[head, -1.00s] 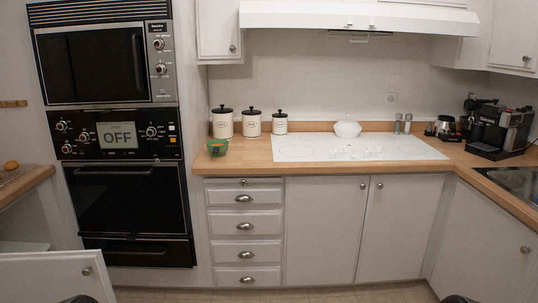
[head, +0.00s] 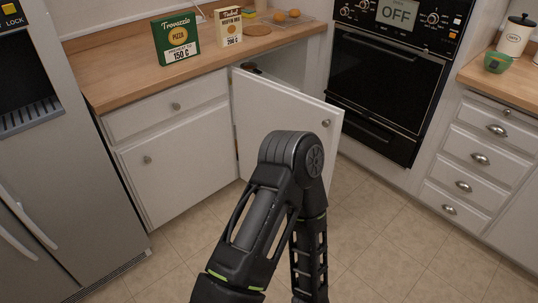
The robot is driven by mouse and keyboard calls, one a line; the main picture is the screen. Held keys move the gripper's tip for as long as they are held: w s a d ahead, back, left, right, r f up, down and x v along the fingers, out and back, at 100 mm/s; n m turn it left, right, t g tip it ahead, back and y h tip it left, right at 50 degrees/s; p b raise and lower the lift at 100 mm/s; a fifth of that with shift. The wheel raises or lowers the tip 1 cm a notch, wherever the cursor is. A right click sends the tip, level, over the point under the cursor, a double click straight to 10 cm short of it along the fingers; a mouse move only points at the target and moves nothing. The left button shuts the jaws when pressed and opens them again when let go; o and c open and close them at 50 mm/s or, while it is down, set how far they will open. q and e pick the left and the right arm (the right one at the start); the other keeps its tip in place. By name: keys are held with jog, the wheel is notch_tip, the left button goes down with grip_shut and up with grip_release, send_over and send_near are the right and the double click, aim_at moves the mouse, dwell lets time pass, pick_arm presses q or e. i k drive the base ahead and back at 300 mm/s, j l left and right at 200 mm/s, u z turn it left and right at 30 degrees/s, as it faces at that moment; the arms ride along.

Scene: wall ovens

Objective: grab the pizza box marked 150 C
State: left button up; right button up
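The green pizza box marked 150 C (head: 176,40) stands upright on the wooden counter at the upper left, with "Trovazzio Pizza" on its front. A smaller cream box marked 200 C (head: 228,28) stands to its right. One of my arms rises from the bottom middle and bends at a dark joint in front of the open cabinet door. Its gripper is not visible, and neither gripper shows in the head view. Nothing is seen touching the pizza box.
A cabinet door (head: 283,118) stands open into the room below the counter (head: 120,84). A steel fridge (head: 62,170) is at the left. The black wall oven (head: 388,85), showing OFF, is at the right. Round food items (head: 287,15) lie at the counter's back. The tiled floor is clear.

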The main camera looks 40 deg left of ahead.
aim_at(176, 37)
jog(key=u, duration=1.4)
